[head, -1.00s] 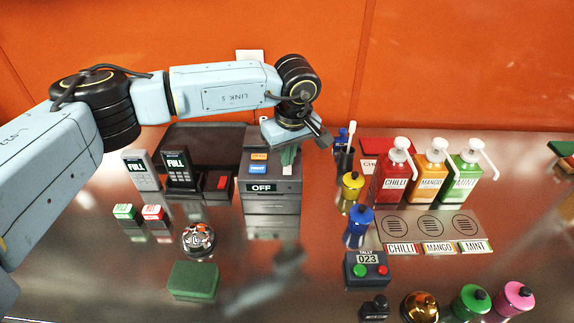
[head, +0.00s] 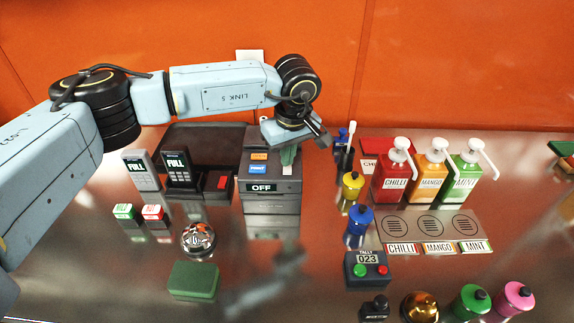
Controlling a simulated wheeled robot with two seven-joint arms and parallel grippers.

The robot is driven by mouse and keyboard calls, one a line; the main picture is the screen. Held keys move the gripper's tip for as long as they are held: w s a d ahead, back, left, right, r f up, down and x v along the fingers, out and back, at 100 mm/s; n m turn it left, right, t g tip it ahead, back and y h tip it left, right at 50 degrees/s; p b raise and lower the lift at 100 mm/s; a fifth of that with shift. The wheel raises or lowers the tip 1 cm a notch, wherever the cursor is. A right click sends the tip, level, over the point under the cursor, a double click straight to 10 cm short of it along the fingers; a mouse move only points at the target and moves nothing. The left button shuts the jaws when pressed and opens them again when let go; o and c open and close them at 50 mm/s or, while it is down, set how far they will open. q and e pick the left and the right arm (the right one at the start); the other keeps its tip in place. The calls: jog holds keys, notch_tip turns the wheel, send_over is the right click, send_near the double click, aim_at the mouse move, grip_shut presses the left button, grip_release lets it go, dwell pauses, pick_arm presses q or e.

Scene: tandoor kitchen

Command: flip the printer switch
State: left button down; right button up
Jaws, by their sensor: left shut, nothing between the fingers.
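The printer (head: 271,201) is a dark grey box in the middle of the counter in the head view. Its front label (head: 261,188) reads OFF. An orange button and a blue button (head: 258,169) sit on its top left. A green piece (head: 288,156), possibly the switch, stands on its top right. My left gripper (head: 291,160) is shut and empty, pointing down at the printer's top right, right by the green piece. I cannot tell whether they touch; the gripper partly hides that area. My right gripper is not in view.
A dark tray (head: 214,141) and two card readers (head: 179,167) stand left of the printer. A bell (head: 198,239) and green sponge (head: 193,280) lie in front.

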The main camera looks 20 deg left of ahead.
aim_at(288, 170)
pick_arm(q)
jog(key=shift+f+b, duration=0.65)
jog(key=shift+f, duration=0.25)
dwell(0.3)
jog(key=shift+r+p, duration=1.9)
jog(key=shift+r, duration=1.7)
jog(key=shift+f, duration=0.1)
